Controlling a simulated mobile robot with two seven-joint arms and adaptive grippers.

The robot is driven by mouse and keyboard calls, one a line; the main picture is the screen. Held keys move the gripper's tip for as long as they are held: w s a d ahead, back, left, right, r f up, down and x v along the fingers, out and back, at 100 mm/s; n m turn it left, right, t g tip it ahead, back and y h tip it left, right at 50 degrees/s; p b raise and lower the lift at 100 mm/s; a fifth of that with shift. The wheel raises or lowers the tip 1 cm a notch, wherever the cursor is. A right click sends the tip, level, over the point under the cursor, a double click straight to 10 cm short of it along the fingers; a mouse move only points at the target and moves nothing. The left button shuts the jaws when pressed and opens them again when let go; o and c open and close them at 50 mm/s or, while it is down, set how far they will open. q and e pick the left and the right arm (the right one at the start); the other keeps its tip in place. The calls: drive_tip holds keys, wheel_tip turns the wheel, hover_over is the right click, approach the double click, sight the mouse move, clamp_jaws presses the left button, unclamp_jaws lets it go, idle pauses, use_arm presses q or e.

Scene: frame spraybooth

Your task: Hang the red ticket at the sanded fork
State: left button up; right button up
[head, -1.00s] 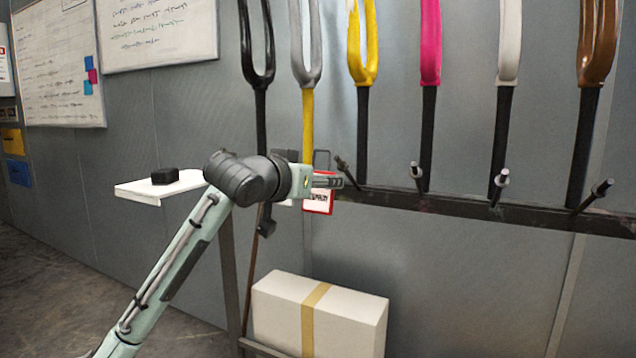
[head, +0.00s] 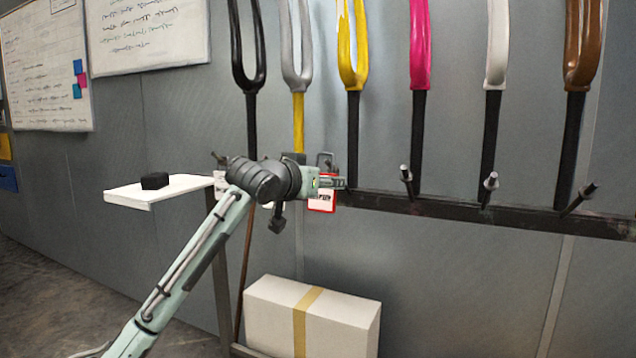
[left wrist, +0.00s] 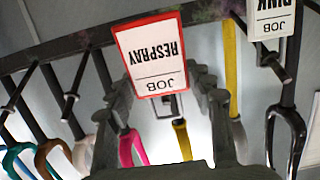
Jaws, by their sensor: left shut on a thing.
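The red-bordered ticket (head: 322,204), printed JOB RESPRAY, is pinched in my left gripper (head: 335,184). It hangs below the fingers, in front of the rail. In the left wrist view the ticket (left wrist: 152,58) appears upside down between the two fingers (left wrist: 165,105). The grey fork (head: 297,60) with a yellow tube looks matt and may be the sanded one. The yellow fork (head: 352,70) shows a pale patch high up. The gripper is near the foot of the yellow fork and hides its peg. My right gripper is out of view.
The dark rail (head: 500,216) carries several pegs below a row of forks. A white ticket (left wrist: 272,18) printed JOB PINK hangs near the dark fork. A white shelf (head: 130,193) with a black block is at left. A carton (head: 345,318) stands below.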

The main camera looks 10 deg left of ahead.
use_arm(q)
drive_tip(key=shift+x, duration=1.6)
drive_tip(key=shift+w+d+f, duration=0.1)
drive_tip(key=shift+w+f, duration=0.25)
drive_tip(key=shift+f, duration=0.2)
drive_tip(key=shift+w+f, duration=0.3)
drive_tip(key=shift+f, duration=0.3)
drive_tip(key=shift+c, duration=0.5)
drive_tip(key=o, duration=1.2)
drive_tip(key=v, duration=1.2)
